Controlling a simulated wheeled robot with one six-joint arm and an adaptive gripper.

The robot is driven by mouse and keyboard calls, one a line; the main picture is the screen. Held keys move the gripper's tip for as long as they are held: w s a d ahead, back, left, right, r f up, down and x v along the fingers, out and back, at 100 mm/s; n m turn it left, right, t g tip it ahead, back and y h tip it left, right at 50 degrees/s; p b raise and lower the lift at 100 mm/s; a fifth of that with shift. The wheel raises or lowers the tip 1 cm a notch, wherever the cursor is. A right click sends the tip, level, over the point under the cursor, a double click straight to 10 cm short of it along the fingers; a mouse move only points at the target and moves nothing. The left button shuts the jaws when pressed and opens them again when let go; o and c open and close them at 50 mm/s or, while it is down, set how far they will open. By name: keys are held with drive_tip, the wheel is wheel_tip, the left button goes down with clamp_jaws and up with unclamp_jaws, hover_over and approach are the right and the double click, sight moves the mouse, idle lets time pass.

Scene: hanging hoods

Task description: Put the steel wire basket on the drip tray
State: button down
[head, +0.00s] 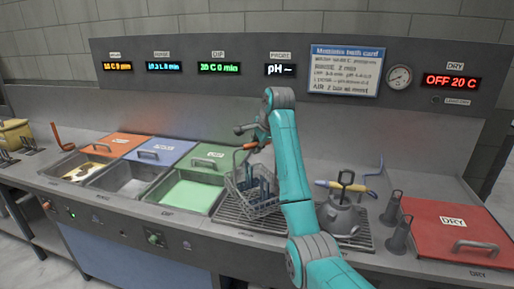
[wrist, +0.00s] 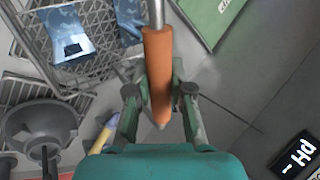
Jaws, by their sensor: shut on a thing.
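The steel wire basket (head: 262,208) hangs from its orange handle (wrist: 158,65) and holds blue pieces (wrist: 70,30). My gripper (wrist: 160,100) is shut on that handle; in the head view it is partly hidden by my teal arm. The basket also shows in the wrist view (wrist: 98,62), upper left. The drip tray (head: 232,219) is a dark slatted grate right of the green bath. The basket is over its left part; I cannot tell whether its bottom touches the slats.
Dark upright holders (head: 392,208) and a red DRY lid (head: 455,232) are further right. The open green bath (head: 185,196) is left, its green lid (head: 213,158) behind.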

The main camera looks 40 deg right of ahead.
drive_tip(key=shift+f, duration=2.6)
drive_tip(key=c, duration=1)
unclamp_jaws()
drive_tip(key=shift+f, duration=0.1)
drive_tip(key=shift+c, duration=0.2)
